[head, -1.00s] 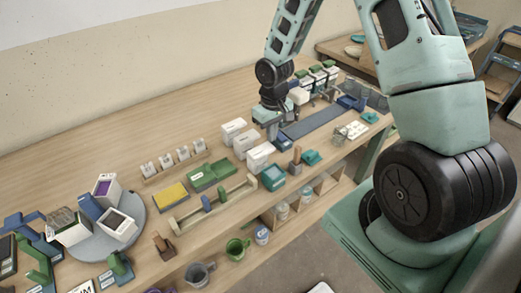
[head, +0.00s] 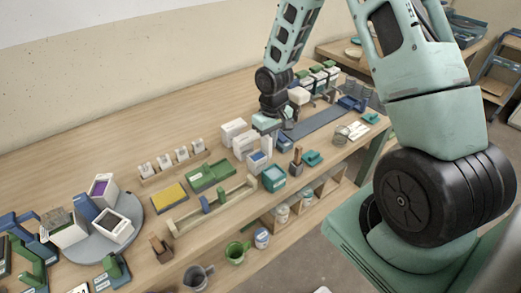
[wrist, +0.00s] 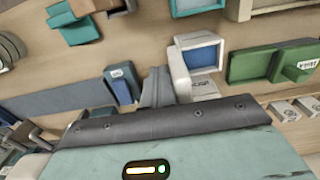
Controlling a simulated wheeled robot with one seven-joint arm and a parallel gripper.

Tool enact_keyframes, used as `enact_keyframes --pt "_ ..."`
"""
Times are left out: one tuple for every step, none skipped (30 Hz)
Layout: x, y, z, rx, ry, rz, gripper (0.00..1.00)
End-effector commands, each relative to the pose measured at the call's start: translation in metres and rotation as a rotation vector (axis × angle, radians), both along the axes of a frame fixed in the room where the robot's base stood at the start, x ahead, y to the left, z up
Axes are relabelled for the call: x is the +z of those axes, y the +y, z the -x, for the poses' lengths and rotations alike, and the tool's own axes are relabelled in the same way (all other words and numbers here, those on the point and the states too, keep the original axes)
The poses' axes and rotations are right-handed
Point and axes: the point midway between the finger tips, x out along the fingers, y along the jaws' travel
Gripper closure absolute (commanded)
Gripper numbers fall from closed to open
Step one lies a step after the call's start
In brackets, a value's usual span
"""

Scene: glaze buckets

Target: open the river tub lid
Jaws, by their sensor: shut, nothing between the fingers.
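A white tub (head: 257,162) stands on the bench in the head view, and its blue inside shows from above. In the wrist view the same tub (wrist: 203,56) has a small label that I cannot read for sure. Its white lid (wrist: 179,72) appears raised on the tub's left side there, beside my gripper (wrist: 156,88). My gripper's fingers are shut and empty, close to the lid; I cannot tell whether they touch it. In the head view my gripper (head: 272,130) is just behind and right of the tub, its fingertips partly hidden.
Two other white boxes, one at the back (head: 233,130) and one between (head: 244,145), stand close by. A blue block (head: 284,142) is right of the tub, a teal box (head: 273,178) in front, a green tray (head: 209,175) to the left.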

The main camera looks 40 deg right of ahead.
Motion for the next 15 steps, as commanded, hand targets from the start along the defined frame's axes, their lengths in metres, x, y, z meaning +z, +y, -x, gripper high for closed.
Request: enact_keyframes --pt "0.002 -0.001 0.0 -0.001 0.0 0.0 1.0" --pt "0.002 -0.002 0.0 -0.001 -0.001 0.0 1.0" --pt "0.004 -0.003 0.0 -0.002 -0.001 0.0 1.0" --pt "0.005 -0.004 0.0 -0.003 -0.001 0.0 1.0" --pt "0.006 -0.006 0.0 -0.003 -0.001 0.0 1.0" --pt "0.008 -0.008 -0.001 -0.003 -0.001 0.001 1.0" --pt "0.01 -0.01 -0.001 -0.003 -0.001 0.001 1.0" --pt "0.011 -0.012 -0.001 -0.003 -0.001 0.001 1.0" --pt "0.013 -0.015 -0.001 -0.003 -0.001 0.001 1.0" --pt "0.015 -0.017 -0.001 -0.003 -0.001 0.001 1.0" --pt "0.016 -0.019 -0.001 -0.003 -0.001 0.001 1.0" --pt "0.018 -0.021 -0.001 -0.003 -0.001 0.001 1.0" --pt "0.019 -0.023 -0.001 -0.003 -0.001 0.001 1.0" --pt "0.02 -0.025 -0.001 -0.003 -0.001 0.001 1.0" --pt "0.021 -0.027 -0.001 -0.003 -0.001 0.001 1.0"
